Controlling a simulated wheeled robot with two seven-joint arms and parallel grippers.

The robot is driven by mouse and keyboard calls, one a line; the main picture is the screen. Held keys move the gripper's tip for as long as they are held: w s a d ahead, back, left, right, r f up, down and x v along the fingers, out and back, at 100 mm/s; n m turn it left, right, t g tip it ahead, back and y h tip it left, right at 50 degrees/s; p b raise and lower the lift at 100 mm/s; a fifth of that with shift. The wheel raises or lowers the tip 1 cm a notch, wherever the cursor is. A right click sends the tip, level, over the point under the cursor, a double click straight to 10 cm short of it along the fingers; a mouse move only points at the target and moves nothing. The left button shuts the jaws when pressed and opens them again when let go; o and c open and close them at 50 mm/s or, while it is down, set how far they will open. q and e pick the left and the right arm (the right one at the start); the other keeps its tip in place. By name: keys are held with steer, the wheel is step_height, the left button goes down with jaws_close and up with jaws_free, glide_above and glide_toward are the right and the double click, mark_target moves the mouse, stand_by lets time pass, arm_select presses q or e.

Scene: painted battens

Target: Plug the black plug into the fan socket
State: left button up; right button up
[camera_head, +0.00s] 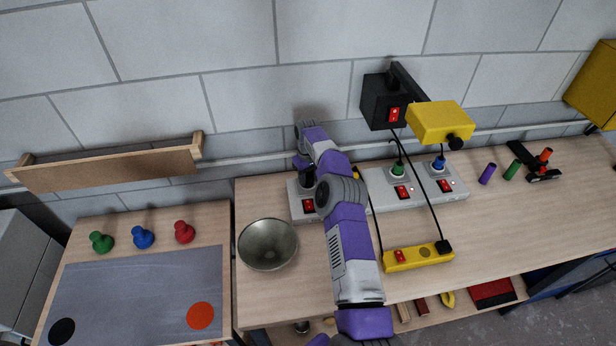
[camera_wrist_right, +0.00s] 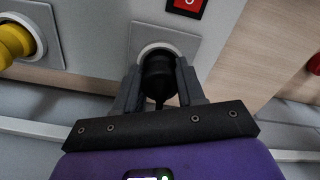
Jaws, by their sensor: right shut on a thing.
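My right gripper (camera_head: 306,170) reaches over the grey socket strip at its left end, and much of it is hidden by my arm. In the right wrist view the gripper (camera_wrist_right: 158,88) is shut on the black plug (camera_wrist_right: 158,72). The plug is in line with a round white-rimmed socket (camera_wrist_right: 146,50) and overlaps it; I cannot tell how deep it sits. A red switch (camera_head: 308,205) is on this socket's panel, also in the wrist view (camera_wrist_right: 187,6). No label naming the fan is readable. My left gripper is not in view.
A yellow plug (camera_wrist_right: 14,42) sits in the neighbouring socket. Green (camera_head: 398,170) and blue (camera_head: 438,164) plugs sit further right. A metal bowl (camera_head: 268,244) stands in front, left of my arm. A yellow switched block (camera_head: 418,256) lies right of my arm.

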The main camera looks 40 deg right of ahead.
steer(key=shift+f, duration=0.15)
steer(key=o, duration=1.1)
step_height(320, 180, up, 8)
steer(key=shift+f, duration=0.2)
